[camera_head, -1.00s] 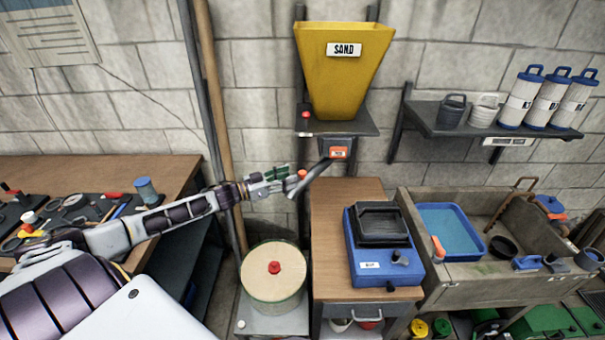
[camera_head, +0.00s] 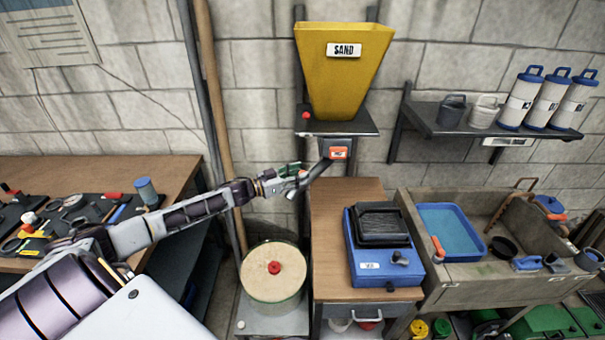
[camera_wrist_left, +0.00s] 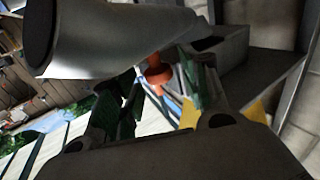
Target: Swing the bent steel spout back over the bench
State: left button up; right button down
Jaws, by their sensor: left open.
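The bent steel spout (camera_head: 318,170) comes out under the yellow sand hopper (camera_head: 340,85) and slants down to the left, its free end left of the wooden bench (camera_head: 335,250). My left gripper (camera_head: 290,172) is at the spout's free end, open. In the left wrist view, the grey spout (camera_wrist_left: 115,50) with its dark open mouth fills the upper left. An orange knob (camera_wrist_left: 158,74) on the spout shows between the green-padded fingers of my left gripper (camera_wrist_left: 155,88), which stand apart. Whether a finger touches the knob I cannot tell. My right gripper is out of view.
A blue machine (camera_head: 380,262) stands on the bench. A round lidded drum (camera_head: 272,283) stands left of it, below my gripper. A stone sink (camera_head: 470,280) is on the right. Wall pipes rise behind my left arm.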

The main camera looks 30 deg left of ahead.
pick_arm(q)
jog(key=shift+x, duration=0.75)
grip_shut()
